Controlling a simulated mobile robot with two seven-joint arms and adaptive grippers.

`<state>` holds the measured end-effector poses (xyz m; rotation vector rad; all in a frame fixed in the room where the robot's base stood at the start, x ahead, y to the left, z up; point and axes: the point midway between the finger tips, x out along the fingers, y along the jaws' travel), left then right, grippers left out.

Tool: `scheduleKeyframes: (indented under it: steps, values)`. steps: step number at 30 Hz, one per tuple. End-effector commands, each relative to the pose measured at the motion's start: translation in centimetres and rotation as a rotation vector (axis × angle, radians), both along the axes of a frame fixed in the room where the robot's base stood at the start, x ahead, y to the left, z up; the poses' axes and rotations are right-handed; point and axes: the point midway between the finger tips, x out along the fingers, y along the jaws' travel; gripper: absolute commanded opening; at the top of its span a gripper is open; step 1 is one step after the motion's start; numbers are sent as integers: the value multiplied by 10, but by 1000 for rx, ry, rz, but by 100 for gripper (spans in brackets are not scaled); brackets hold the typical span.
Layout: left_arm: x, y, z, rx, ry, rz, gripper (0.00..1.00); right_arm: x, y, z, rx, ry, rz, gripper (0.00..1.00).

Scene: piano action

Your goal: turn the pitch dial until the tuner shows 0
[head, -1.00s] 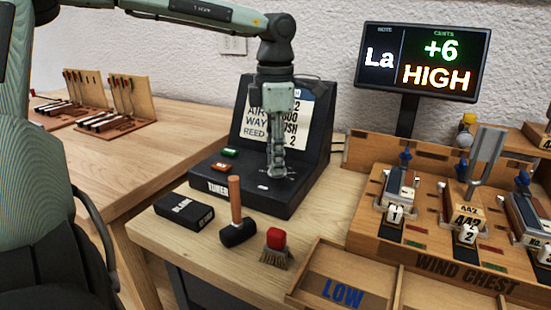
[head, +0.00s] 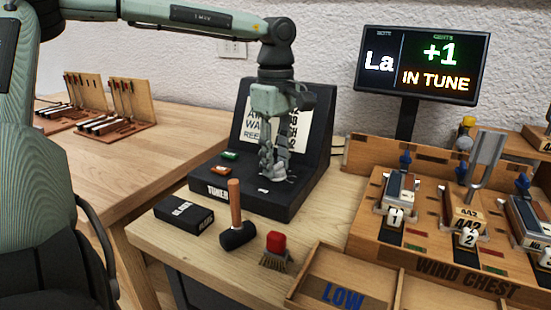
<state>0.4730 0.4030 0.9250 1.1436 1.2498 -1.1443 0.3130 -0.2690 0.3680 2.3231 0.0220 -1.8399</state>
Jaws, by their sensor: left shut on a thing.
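The tuner box (head: 232,193) is a black console with a sloped back panel, standing on the wooden bench. My left gripper (head: 267,172) points down over its flat top and is shut on the pitch dial, which the fingers hide. The tuner display (head: 423,65) stands on a post behind the wind chest. It reads "La", "+1" in green and "IN TUNE". My right gripper does not show.
A green button (head: 229,155) and a red button (head: 219,169) lie left of the fingers. A black box (head: 184,213), a mallet (head: 236,235) and a red-topped brush (head: 275,250) stand in front. The wind chest (head: 465,277) fills the right.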

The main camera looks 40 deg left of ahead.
Motion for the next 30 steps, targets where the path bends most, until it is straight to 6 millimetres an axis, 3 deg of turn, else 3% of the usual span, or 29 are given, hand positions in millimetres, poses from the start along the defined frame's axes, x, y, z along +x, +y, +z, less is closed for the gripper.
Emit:
scheduleKeyframes:
  steps: [9, 25, 26, 30]
  values:
    - [1, 0, 1, 1, -1, -111, 0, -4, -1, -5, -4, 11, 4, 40]
    - [1, 0, 1, 1, -2, -131, 0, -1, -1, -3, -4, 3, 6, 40]
    - [1, 0, 1, 1, -2, -130, 32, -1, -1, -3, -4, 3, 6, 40]
    - [1, 0, 0, 1, -1, -130, 50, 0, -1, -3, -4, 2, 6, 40]
